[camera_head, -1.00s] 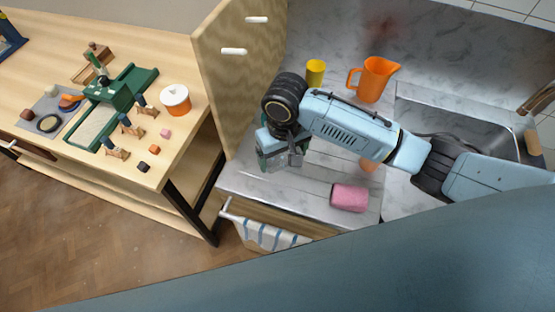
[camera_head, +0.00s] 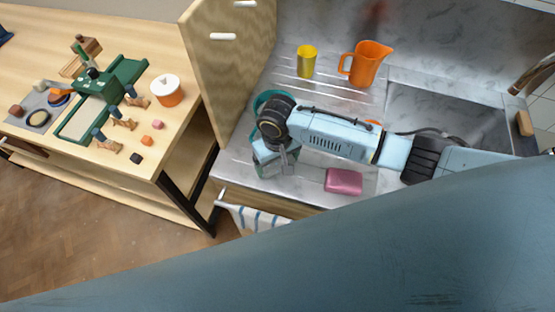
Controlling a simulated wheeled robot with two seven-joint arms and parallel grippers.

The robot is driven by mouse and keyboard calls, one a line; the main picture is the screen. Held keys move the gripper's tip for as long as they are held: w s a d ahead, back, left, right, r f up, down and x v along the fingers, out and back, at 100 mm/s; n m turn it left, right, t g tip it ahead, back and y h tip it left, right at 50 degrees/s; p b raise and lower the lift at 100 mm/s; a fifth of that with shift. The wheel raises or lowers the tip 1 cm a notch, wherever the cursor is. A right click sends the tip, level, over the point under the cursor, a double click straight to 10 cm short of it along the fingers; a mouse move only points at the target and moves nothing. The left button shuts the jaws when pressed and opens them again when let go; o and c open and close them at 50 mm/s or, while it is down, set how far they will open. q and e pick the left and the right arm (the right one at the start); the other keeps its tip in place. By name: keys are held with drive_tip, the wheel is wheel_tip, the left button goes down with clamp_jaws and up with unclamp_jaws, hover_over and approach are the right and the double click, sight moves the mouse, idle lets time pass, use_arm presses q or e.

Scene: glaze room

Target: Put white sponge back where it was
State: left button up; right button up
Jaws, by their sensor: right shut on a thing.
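My right gripper (camera_head: 272,170) points down over the left part of the grey counter (camera_head: 310,192), below its dark round wrist. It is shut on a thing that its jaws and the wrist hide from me. I cannot make out a white sponge in this view. A pink sponge (camera_head: 344,181) lies flat on the counter, to the right of the gripper. A teal rounded rim (camera_head: 262,98) shows behind the wrist; most of it is hidden. My left gripper is not in view.
A yellow cup (camera_head: 306,61) and an orange jug (camera_head: 365,63) stand behind my right arm. A sink (camera_head: 450,112) is at the right, with a tan block (camera_head: 524,122) by it. A wooden panel (camera_head: 228,75) rises at the left. A striped towel (camera_head: 250,217) hangs in front.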

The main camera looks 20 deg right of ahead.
drive_tip(key=o, duration=0.8)
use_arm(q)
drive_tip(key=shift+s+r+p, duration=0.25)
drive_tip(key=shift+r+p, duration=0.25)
use_arm(e)
wheel_tip(320, 180, up, 12)
drive_tip(key=shift+r, duration=0.15)
